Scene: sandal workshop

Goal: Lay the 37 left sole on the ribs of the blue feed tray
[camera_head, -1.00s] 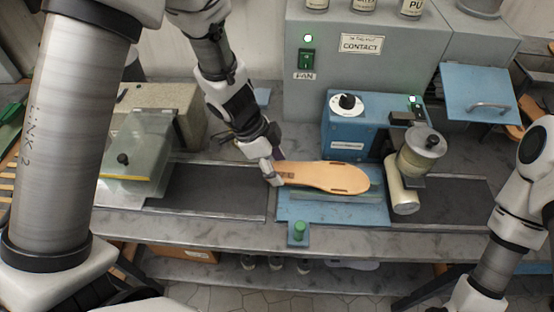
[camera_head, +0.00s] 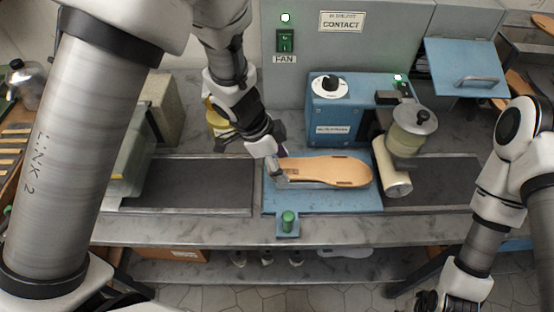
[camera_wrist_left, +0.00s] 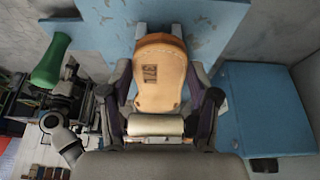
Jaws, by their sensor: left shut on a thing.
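The tan sole (camera_head: 330,171) lies lengthwise over the blue feed tray (camera_head: 340,201) in the head view, toe end right. My left gripper (camera_head: 279,168) is shut on its left, heel end. In the left wrist view, the sole (camera_wrist_left: 158,62) reads "37" with an L-like mark, between the fingers of my left gripper (camera_wrist_left: 161,80). The sole covers most of the ribs; I cannot tell whether it touches them. My right gripper (camera_head: 432,300) is low at the right, partly cut off; its jaws are unclear.
A cream roller (camera_head: 391,168) and a glue pot (camera_head: 411,130) stand at the tray's right. A blue machine box (camera_head: 334,115) is behind. A green knob (camera_head: 288,219) sits at the front. Dark belts (camera_head: 195,186) flank the tray.

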